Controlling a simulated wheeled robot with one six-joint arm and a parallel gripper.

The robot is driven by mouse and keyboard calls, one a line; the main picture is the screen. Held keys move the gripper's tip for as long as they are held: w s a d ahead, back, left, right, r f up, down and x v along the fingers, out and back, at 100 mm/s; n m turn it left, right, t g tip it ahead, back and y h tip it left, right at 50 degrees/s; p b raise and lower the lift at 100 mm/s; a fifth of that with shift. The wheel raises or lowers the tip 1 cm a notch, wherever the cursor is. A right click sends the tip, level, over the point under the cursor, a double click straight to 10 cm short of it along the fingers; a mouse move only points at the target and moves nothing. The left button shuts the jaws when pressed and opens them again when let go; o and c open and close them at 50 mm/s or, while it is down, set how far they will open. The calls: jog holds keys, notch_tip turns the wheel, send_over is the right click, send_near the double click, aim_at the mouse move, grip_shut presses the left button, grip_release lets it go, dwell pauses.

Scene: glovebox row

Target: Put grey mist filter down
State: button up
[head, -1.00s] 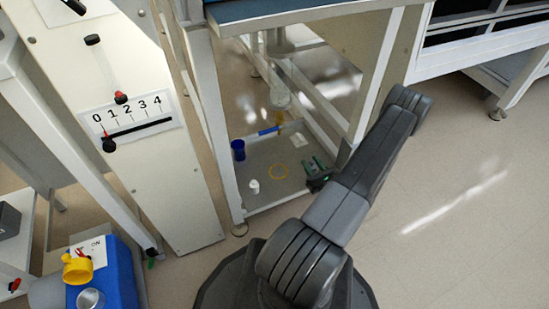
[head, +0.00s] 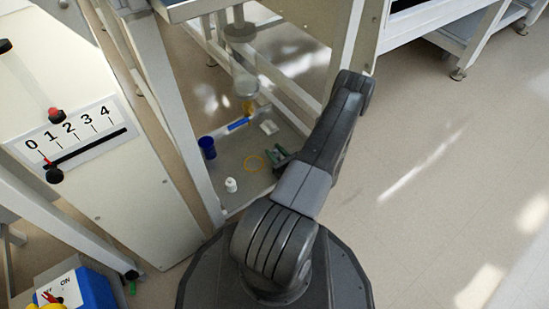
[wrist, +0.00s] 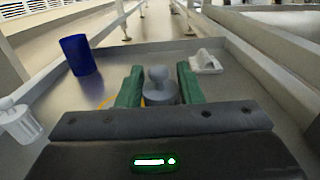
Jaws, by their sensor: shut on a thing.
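My gripper (head: 279,154) is low over the grey shelf floor inside the frame, just right of a thin yellow ring (head: 254,162). In the wrist view its green fingers (wrist: 158,88) are shut on a grey knobbed piece, which looks like the grey mist filter (wrist: 158,76). The filter stands upright between the fingers, knob up. Its underside is hidden, so I cannot tell whether it touches the floor. Part of the yellow ring (wrist: 107,102) shows left of the left finger. In the head view I cannot make out the filter clearly.
A blue cup (head: 207,147) and a small white bottle (head: 231,185) stand left of the ring. A clear vessel (head: 246,88) hangs farther back. Frame posts (head: 176,110) flank the opening.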

jog(key=shift+f, duration=1.15)
jog(key=shift+f, duration=0.15)
jog(key=o, duration=1)
jog(key=shift+c, duration=0.2)
jog(key=shift+r, duration=0.2)
jog(key=p+v, duration=0.3)
jog(key=v, duration=0.9)
